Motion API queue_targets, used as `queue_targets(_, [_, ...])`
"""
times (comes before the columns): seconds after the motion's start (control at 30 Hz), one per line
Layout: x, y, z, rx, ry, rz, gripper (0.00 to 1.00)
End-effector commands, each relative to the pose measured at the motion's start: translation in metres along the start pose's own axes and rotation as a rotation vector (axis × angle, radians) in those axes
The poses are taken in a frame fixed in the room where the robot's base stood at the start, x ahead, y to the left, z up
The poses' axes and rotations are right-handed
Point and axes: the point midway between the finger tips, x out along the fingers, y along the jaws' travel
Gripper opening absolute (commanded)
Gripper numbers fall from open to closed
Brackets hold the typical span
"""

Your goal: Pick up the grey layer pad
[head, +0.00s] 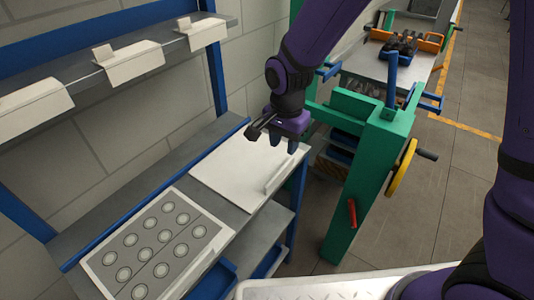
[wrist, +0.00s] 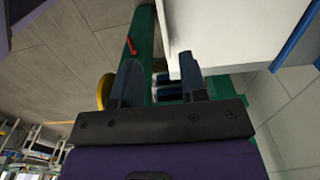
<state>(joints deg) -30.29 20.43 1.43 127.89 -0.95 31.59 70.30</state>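The grey layer pad (head: 137,250) appears to be the flat sheet with a grey face and rows of pale rings, framed in white. It lies on the near part of the grey shelf bench at lower left in the head view. My gripper (head: 290,145) is above the bench's far right corner, up and to the right of the pad and apart from it. In the wrist view my gripper (wrist: 160,85) shows two dark fingers spread apart with nothing held between them. I cannot make out the ringed pad in the wrist view.
A white board (head: 235,170) with a raised strip lies beyond the pad; a white slab also shows in the wrist view (wrist: 235,30). White cards (head: 130,62) line the upper shelf. A green workbench (head: 362,150) with a yellow handwheel (head: 401,168) stands right of my gripper.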

Motion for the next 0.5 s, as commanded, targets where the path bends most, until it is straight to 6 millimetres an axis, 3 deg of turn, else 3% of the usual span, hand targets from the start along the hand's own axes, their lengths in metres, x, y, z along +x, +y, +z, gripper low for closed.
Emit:
queue_targets(0.3, [0.042, 0.0, 0.001, 0.002, -0.002, 0.005, 0.39])
queue_targets(0.5, [0.057, -0.001, 0.002, 0.002, -0.001, 0.004, 0.39])
